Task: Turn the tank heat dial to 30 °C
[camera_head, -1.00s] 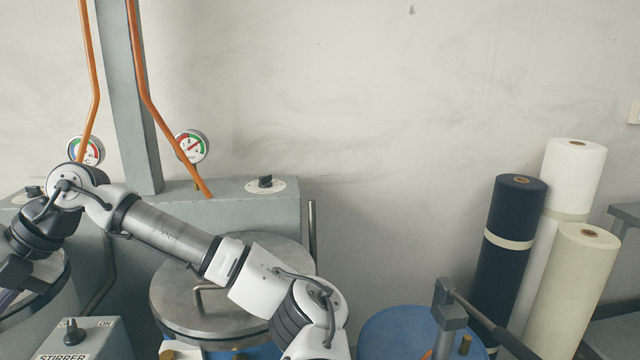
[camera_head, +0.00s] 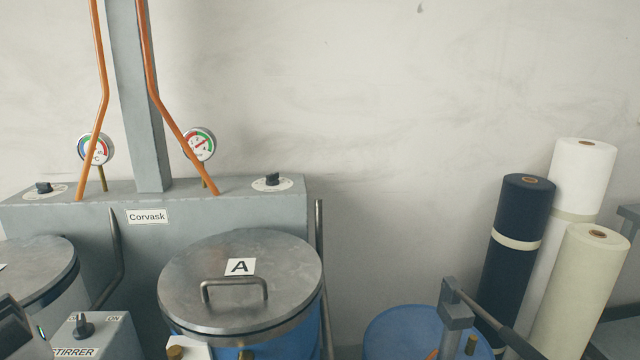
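Two black dials sit on top of the grey Corvask cabinet (camera_head: 210,207): a left dial (camera_head: 43,188) and a right dial (camera_head: 272,180), each on a pale round scale. The scale figures are too small to read, so I cannot tell which one is the tank heat dial or its setting. A round gauge marked °C (camera_head: 96,148) stands behind at left, and a second gauge (camera_head: 199,144) stands right of it. A dark part of my arm's end shows at the lower left corner, well below and apart from both dials. No fingertips can be made out.
A lidded tank marked A (camera_head: 185,290) stands before the cabinet; another lidded tank (camera_head: 35,262) is at left. A stirrer switch box (camera_head: 110,335) is at front left. A blue drum (camera_head: 385,335) and upright rolls (camera_head: 520,225) stand at right. Orange pipes (camera_head: 102,95) rise beside a column.

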